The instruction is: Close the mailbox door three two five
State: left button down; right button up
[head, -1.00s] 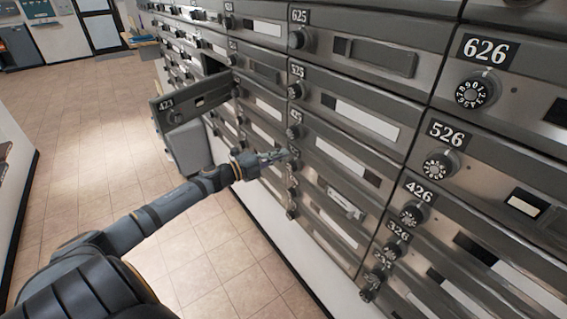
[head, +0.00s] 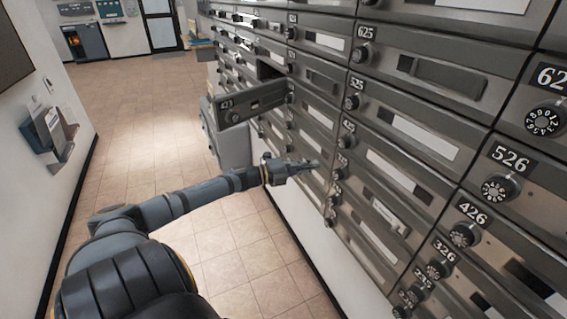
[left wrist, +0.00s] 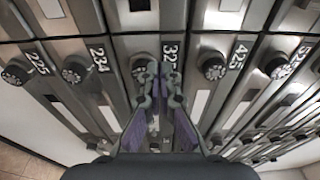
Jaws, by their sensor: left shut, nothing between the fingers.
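My left gripper (head: 312,165) is shut and empty in front of the mailbox wall, near the column with plates 625, 525 and 425. In the left wrist view, its two fingertips (left wrist: 157,70) are together over a plate reading "32" (left wrist: 168,46), its last digit hidden. A dial knob (left wrist: 143,66) shows just beside the fingertips. I take this as door 325; it looks flush with its neighbours, but the fingers cover part of it, and I cannot tell whether they touch it. My right gripper is not in view.
Mailbox door 423 (head: 250,104) stands open, sticking out left of the column. Other dial knobs project from the wall, such as the one by 526 (head: 499,188). The tiled floor (head: 135,130) is clear on the left. A white wall with a holder (head: 48,135) bounds it.

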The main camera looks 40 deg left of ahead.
pick_arm(q)
jog(key=p+v, duration=0.6)
jog(key=v, duration=0.1)
jog(key=shift+s+d+f, duration=0.2)
jog(key=shift+d+f, duration=0.05)
jog(key=shift+d, duration=0.15)
